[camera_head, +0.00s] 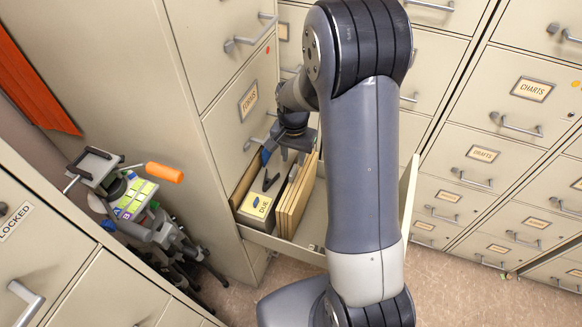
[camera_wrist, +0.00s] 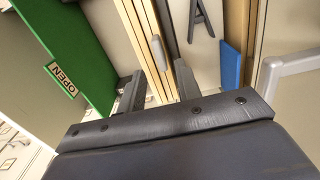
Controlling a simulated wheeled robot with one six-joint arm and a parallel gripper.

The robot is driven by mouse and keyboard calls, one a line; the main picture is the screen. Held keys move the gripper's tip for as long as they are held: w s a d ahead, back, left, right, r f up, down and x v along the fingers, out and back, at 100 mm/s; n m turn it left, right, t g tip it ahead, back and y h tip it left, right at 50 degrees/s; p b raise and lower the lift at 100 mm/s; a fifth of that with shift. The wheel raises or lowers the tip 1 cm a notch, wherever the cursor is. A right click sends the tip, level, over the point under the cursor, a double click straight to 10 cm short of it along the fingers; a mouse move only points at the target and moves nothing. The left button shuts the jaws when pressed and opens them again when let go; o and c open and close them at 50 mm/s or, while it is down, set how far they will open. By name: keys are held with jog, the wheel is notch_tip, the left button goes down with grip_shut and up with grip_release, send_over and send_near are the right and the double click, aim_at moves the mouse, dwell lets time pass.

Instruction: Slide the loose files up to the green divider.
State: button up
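The loose files (camera_head: 297,200) are tan upright sheets in the open drawer. In the wrist view the files (camera_wrist: 146,40) run down the middle as thin tan edges, with a small grey tab near them. The green divider (camera_wrist: 75,40) with an "OPEN" label stands left of the files in the wrist view, with a pale gap between. It is hidden in the head view. My gripper (camera_head: 292,140) is at the far end of the drawer, over the files. In the wrist view my gripper (camera_wrist: 158,88) has its fingers apart, either side of the file edges; contact cannot be told.
The drawer (camera_head: 275,243) is pulled out from a beige cabinet. A cart with an orange handle (camera_head: 164,172) stands left.

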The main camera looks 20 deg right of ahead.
aim_at(293, 170)
notch_tip(293, 170, down, 6)
jog(key=shift+f+p, duration=0.25)
jog(key=shift+p, duration=0.05)
jog(key=shift+c, duration=0.3)
grip_shut()
